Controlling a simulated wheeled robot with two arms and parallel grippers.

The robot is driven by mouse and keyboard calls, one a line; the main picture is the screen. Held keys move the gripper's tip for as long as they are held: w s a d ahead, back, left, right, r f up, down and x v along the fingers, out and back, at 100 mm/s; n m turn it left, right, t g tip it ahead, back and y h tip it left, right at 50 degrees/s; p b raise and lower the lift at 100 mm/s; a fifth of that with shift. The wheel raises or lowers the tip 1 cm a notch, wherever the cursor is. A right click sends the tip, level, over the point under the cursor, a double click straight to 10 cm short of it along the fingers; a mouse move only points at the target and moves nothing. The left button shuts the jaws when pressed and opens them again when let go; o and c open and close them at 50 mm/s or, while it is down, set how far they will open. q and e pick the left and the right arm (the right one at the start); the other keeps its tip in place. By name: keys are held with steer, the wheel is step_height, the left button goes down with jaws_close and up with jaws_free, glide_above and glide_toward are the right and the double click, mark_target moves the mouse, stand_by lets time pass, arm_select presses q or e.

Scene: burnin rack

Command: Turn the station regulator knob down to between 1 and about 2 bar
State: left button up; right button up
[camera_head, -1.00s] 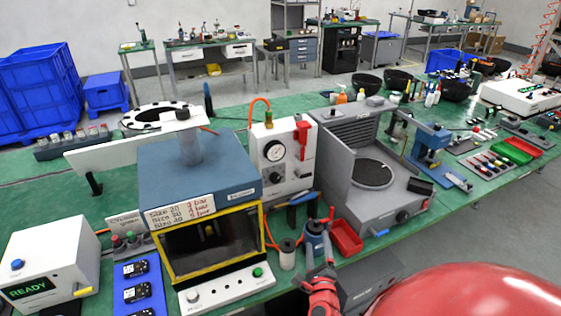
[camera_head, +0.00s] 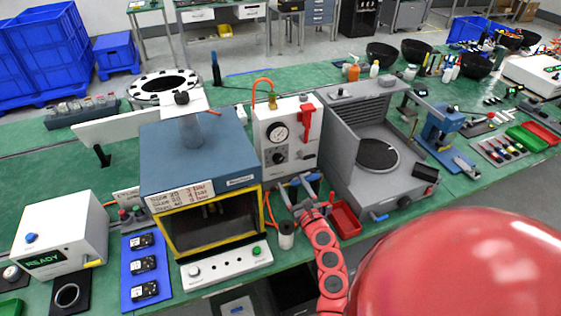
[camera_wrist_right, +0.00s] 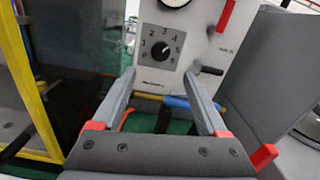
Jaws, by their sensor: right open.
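The regulator knob (camera_head: 280,158) is a dark round knob on the front of a white station panel (camera_head: 262,121), below a round gauge (camera_head: 277,132). In the right wrist view the knob (camera_wrist_right: 160,51) sits on a dark square plate with a numbered scale; its light pointer mark leans to the upper right. The gauge is mostly cut off there, so its reading is hidden. My right gripper (camera_wrist_right: 160,76) is open and empty, its fingers pointing at the panel just below the knob and apart from it. In the head view this gripper (camera_head: 302,192) is low before the panel. My left gripper is out of view.
A red lever (camera_head: 304,116) and a black handle (camera_wrist_right: 210,70) are on the panel's right side. The blue press with yellow frame (camera_head: 198,158) stands left, the grey machine (camera_head: 340,150) right. Blue-handled tools (camera_wrist_right: 176,102) and a red tray (camera_head: 345,219) lie below.

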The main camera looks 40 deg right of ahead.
mark_target(279, 161)
steer(key=x, duration=1.1)
steer(key=shift+d+f+b, duration=0.1)
steer(key=shift+d+b, duration=0.05)
steer(key=shift+b, duration=0.25)
steer(key=shift+s, duration=0.1)
jaws_close()
